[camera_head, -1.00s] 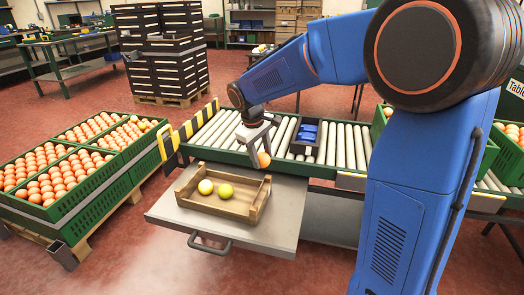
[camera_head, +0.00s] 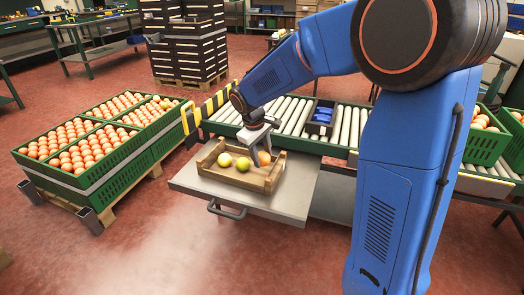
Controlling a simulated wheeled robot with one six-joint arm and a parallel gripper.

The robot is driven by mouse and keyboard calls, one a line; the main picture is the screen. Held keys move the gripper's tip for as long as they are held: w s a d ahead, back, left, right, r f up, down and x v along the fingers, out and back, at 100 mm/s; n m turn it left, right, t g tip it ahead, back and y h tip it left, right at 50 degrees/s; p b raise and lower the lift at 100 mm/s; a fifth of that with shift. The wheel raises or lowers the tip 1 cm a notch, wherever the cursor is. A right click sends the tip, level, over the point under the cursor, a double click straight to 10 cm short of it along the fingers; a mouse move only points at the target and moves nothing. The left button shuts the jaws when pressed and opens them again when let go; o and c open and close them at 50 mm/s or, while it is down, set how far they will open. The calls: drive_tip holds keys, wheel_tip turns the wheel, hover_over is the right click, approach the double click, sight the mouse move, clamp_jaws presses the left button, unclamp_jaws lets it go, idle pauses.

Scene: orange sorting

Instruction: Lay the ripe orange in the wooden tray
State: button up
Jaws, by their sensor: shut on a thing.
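My gripper (camera_head: 261,148) is shut on the ripe orange (camera_head: 264,158) and points down at the right end of the wooden tray (camera_head: 238,180). The orange shows within the outline of the tray, near its back right corner. I cannot tell whether it touches the tray floor. A pale yellow-green fruit (camera_head: 225,159) and a yellow fruit (camera_head: 243,164) lie in the left and middle part of the tray. The gripper's fingers hide part of the orange.
The tray stands on a grey table (camera_head: 296,196) in front of a roller conveyor (camera_head: 347,130). A dark bin (camera_head: 321,118) with blue things sits on the conveyor. Green crates (camera_head: 95,172) of oranges stand at the left. The grey table is bare right of the tray.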

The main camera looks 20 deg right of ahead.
drive_tip(key=shift+f, duration=2.05)
drive_tip(key=shift+f, duration=0.6)
drive_tip(key=o, duration=1.6)
drive_tip(key=shift+c, duration=0.2)
drive_tip(key=shift+r, duration=0.1)
drive_tip(key=shift+r, duration=3.95)
